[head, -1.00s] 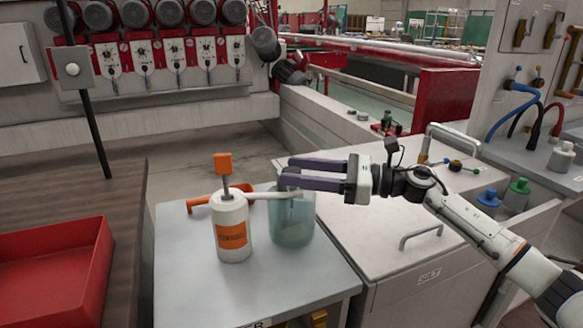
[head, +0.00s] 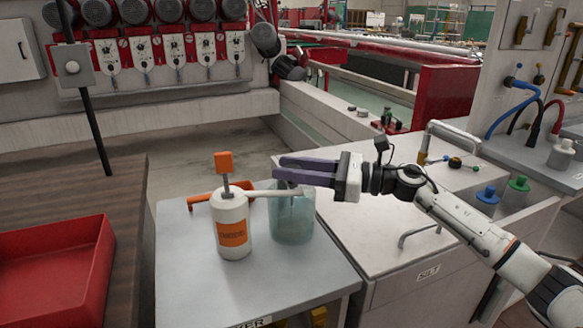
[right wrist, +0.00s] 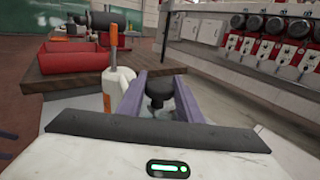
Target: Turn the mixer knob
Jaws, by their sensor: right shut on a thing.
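My right gripper (head: 276,167) reaches in from the right in the head view, its purple fingers above a translucent jug (head: 293,218). In the right wrist view a round black knob (right wrist: 158,91) sits between the fingers of this gripper (right wrist: 161,77), which is shut on it. The knob cannot be made out in the head view. A grey table (head: 185,285) bears a partly cut-off label ending in "XER" (head: 257,322).
A white bottle with an orange pump top (head: 232,225) stands beside the jug, its spout over the jug. A red tray (head: 60,265) lies on the brown table at left. A white cabinet (head: 350,225) with a handle stands at right.

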